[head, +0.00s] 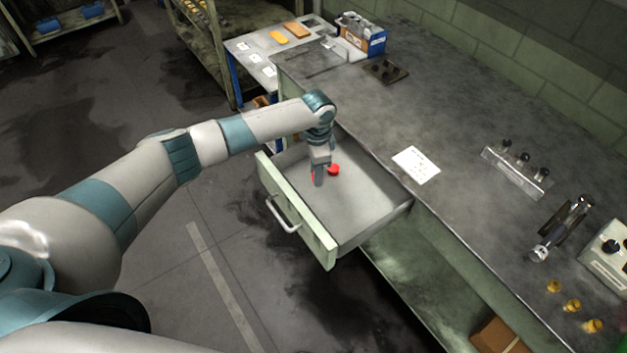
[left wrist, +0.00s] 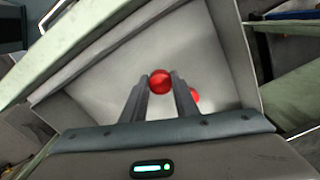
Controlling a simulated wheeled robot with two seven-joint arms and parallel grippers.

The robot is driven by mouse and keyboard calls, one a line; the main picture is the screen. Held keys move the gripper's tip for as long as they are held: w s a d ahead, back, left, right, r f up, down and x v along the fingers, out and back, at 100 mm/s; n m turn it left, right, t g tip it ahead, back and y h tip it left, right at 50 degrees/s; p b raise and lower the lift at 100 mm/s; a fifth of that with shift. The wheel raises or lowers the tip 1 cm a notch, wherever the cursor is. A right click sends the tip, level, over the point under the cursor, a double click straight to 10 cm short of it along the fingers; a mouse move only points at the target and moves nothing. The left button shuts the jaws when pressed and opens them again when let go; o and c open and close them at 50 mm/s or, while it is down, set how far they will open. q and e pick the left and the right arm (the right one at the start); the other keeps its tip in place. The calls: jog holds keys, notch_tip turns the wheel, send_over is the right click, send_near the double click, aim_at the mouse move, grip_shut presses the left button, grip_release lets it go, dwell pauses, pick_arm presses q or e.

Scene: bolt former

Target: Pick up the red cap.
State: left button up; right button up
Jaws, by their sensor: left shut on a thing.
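My left gripper (head: 318,181) reaches down into the open drawer (head: 365,208). In the left wrist view its fingers (left wrist: 160,88) are shut on a red cap (left wrist: 160,81), which sits between the fingertips. In the head view only a sliver of that cap (head: 313,177) shows beside the finger. A second red piece (head: 333,170) lies on the drawer floor just right of the gripper. In the left wrist view it is partly hidden behind the right finger (left wrist: 195,96). I cannot tell whether the held cap touches the drawer floor. My right gripper is not in view.
The drawer's green front (head: 318,244) and its side walls surround the gripper. The workbench (head: 440,120) adjoins it, with a white paper (head: 416,165) and a clear stand with black knobs (head: 516,170). The rest of the drawer floor is clear.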

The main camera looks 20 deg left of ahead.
pick_arm(q)
jog(key=d+r+b, duration=0.3)
jog(key=d+r, duration=0.3)
jog(key=d, duration=0.5)
jog(key=shift+s, duration=0.2)
jog(key=shift+a+r, duration=0.1)
jog(key=shift+r, duration=0.05)
